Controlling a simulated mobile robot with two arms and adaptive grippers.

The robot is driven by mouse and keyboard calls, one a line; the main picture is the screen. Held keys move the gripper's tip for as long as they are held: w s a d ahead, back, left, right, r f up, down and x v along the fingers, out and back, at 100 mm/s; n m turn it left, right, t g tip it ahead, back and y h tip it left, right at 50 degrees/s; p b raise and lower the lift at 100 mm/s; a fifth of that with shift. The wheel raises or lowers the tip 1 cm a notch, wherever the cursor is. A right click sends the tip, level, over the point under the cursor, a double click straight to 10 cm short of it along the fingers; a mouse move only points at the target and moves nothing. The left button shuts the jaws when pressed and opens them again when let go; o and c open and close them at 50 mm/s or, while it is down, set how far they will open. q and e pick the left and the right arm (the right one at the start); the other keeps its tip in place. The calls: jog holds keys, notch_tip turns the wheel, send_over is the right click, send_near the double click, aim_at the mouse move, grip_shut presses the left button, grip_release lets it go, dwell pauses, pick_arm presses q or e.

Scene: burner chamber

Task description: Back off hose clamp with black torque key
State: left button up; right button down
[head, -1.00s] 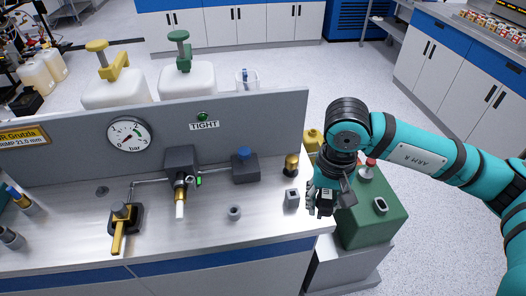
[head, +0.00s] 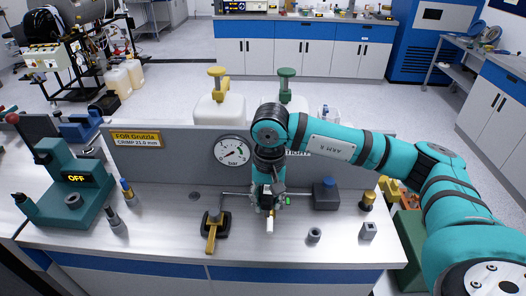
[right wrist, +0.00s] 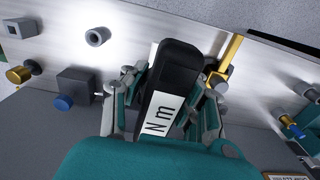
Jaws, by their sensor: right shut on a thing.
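My right gripper (head: 266,198) is shut on the black torque key (right wrist: 177,68), which carries a white label reading "N m" in the right wrist view. In the head view the gripper is over the dark fitting block on the steel bench. The white hose end (head: 270,224) sticks out toward the front just below the gripper. A small green part (head: 288,201) shows beside the gripper. The hose clamp is mostly hidden by the gripper, and I cannot tell whether the key touches it. My left gripper is not in view.
A black box with a blue knob (head: 326,194), a grey ring (head: 314,235), a square socket block (head: 368,231) and a brass knob (head: 368,199) are to the right. A gauge (head: 232,151) is on the panel behind.

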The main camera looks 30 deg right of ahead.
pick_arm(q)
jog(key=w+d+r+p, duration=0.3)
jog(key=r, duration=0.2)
pick_arm(e)
jog(key=w+d+r+m, duration=0.4)
jog(key=w+d+m, duration=0.2)
jog(key=d, duration=0.2)
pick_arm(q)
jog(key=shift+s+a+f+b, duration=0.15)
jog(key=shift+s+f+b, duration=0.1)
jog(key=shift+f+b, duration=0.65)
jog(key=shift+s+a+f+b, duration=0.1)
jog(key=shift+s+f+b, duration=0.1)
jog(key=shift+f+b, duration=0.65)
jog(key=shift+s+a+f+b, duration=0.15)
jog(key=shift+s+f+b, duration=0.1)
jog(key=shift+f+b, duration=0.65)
pick_arm(e)
jog(key=shift+a+f, duration=0.1)
jog(key=shift+f, duration=3)
pick_arm(q)
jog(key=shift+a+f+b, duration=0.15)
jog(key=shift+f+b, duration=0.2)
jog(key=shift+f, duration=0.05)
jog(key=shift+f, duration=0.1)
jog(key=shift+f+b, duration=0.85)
jog(key=shift+b, duration=0.1)
pick_arm(e)
jog(key=shift+f, duration=1.05)
